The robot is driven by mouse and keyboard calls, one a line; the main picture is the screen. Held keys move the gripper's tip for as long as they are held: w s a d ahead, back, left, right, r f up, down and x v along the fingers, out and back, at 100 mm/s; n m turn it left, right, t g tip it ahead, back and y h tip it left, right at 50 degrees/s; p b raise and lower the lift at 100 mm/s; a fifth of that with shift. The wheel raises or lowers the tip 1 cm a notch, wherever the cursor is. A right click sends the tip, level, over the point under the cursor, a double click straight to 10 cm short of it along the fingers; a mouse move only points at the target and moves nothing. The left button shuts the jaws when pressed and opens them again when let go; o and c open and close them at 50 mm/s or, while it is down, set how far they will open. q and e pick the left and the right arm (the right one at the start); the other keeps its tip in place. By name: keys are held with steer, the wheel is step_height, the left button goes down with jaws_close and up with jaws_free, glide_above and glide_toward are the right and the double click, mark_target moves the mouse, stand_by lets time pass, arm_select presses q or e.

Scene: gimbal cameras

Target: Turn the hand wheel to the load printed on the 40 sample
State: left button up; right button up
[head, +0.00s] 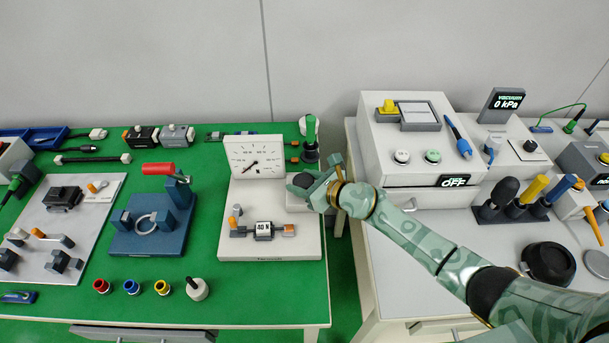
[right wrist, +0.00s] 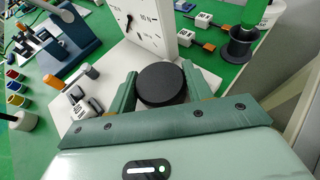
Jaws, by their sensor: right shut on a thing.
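The tensile stand (head: 270,247) is a white base with a square white dial (head: 254,156) at its back; the dial's needle points to the lower left. The 40 sample (head: 264,229), labelled "40 N", sits between a grey clamp and an orange end on the stand's front. The dark round hand wheel (right wrist: 161,84) is at the stand's right side. My right gripper (right wrist: 160,92) is shut on it, one finger on each side; in the head view the gripper (head: 318,190) hides part of the wheel. My left gripper is not in view.
Other small samples (right wrist: 187,38) lie behind the wheel, near a green-handled tool in a dark holder (head: 310,145). A blue fixture with a red handle (head: 158,168) stands left of the stand. A white vacuum unit (head: 410,140) is on the right bench, across a gap.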

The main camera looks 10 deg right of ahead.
steer(key=m+t+h+p, duration=0.1)
steer(key=p, duration=0.2)
steer(key=m+h+p, duration=0.2)
steer(key=p, duration=0.1)
steer(key=shift+a+r+t, duration=0.15)
steer(key=shift+r+t, duration=0.2)
steer(key=shift+t, duration=0.05)
steer(key=shift+f+m+h+p, duration=0.2)
steer(key=shift+m+h+p, duration=0.55)
steer(key=shift+h, duration=0.25)
steer(key=shift+f+m+t+h+p, duration=0.15)
steer(key=shift+m+t+h+p, duration=0.2)
steer(key=shift+m+h, duration=0.55)
steer(key=o, duration=1)
steer(key=shift+s, duration=0.1)
